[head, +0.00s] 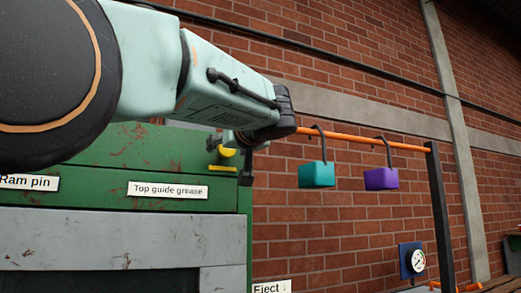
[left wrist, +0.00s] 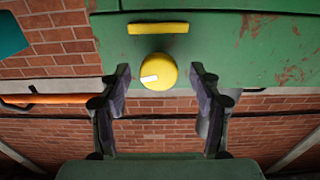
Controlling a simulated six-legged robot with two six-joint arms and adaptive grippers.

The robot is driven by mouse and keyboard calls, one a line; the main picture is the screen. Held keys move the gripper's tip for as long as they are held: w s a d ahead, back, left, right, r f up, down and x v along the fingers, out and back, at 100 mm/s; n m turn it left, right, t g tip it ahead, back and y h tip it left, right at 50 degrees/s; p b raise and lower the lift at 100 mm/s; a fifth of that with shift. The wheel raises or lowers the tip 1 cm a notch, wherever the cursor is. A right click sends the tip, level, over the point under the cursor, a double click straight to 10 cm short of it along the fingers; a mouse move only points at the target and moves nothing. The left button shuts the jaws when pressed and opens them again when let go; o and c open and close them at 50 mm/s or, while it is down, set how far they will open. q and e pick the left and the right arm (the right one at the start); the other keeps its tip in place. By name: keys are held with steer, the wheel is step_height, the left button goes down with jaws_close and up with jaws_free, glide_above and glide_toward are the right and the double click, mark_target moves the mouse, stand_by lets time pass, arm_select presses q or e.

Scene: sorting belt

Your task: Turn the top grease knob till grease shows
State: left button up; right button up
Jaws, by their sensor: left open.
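The top grease knob (left wrist: 161,76) is a round yellow knob with a white mark, in the left wrist view. A small part of yellow (head: 226,153) shows at the machine's upper right corner in the head view, partly covered by my arm. My left gripper (left wrist: 160,72) is open, with one dark finger on each side of the knob and a gap on both sides. In the head view the left gripper (head: 246,160) is small and mostly hidden behind my wrist. A white label reading "Top guide grease" (head: 168,190) is on the green machine (head: 110,155). I see no grease clearly.
A yellow bar (left wrist: 158,28) is on the green face beside the knob. An orange rail (head: 365,142) carries a teal block (head: 316,175) and a purple block (head: 381,179) on hooks. A gauge (head: 415,261) stands at lower right. Brick wall fills the back.

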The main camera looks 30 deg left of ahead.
arm_select(q)
steer(key=shift+d, duration=0.1)
steer(key=shift+w, duration=0.1)
steer(key=shift+c, duration=0.7)
steer(key=c, duration=1)
steer(key=shift+f+m+b, duration=0.1)
steer(key=shift+m+b, duration=0.3)
steer(key=shift+b, duration=0.3)
steer(key=shift+m+b, duration=0.3)
steer(key=shift+m, duration=0.2)
steer(key=o, duration=1.1)
steer(key=shift+o, duration=0.2)
